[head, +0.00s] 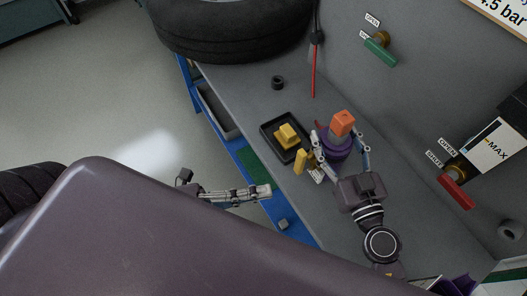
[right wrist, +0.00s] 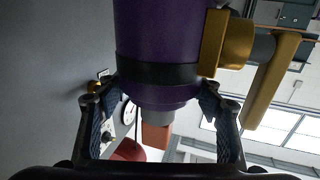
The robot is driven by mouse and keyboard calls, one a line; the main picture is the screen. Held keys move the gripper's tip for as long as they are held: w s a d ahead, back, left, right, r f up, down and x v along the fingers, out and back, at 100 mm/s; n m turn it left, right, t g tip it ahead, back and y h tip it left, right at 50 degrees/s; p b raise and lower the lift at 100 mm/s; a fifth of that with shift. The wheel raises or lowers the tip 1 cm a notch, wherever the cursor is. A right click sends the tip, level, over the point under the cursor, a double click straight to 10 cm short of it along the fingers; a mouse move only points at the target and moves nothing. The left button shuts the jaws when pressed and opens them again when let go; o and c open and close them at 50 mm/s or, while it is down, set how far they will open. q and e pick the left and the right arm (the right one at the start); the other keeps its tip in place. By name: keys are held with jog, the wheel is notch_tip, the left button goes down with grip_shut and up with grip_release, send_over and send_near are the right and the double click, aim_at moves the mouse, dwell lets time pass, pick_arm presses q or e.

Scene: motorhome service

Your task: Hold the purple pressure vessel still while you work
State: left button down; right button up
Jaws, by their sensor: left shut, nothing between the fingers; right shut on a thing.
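The purple pressure vessel (head: 333,151) stands on the grey bench with a grey neck and an orange block (head: 342,123) on top. A yellow lever (head: 300,161) sticks out on its left side. In the right wrist view the vessel (right wrist: 155,35) has a black band, and the yellow lever (right wrist: 270,80) shows at right. My right gripper (head: 341,146) is shut on the vessel, one finger on each side near its neck (right wrist: 158,100). My left gripper (head: 267,191) is shut and empty, left of the vessel near the bench's front edge.
A black tray (head: 269,129) with a yellow block (head: 288,135) sits left of the vessel. A black ring (head: 278,83) and a tyre (head: 235,35) are farther back. Green (head: 381,53) and red (head: 457,193) valve handles stick out from the panel at right.

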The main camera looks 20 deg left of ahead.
jog(key=o, duration=1.6)
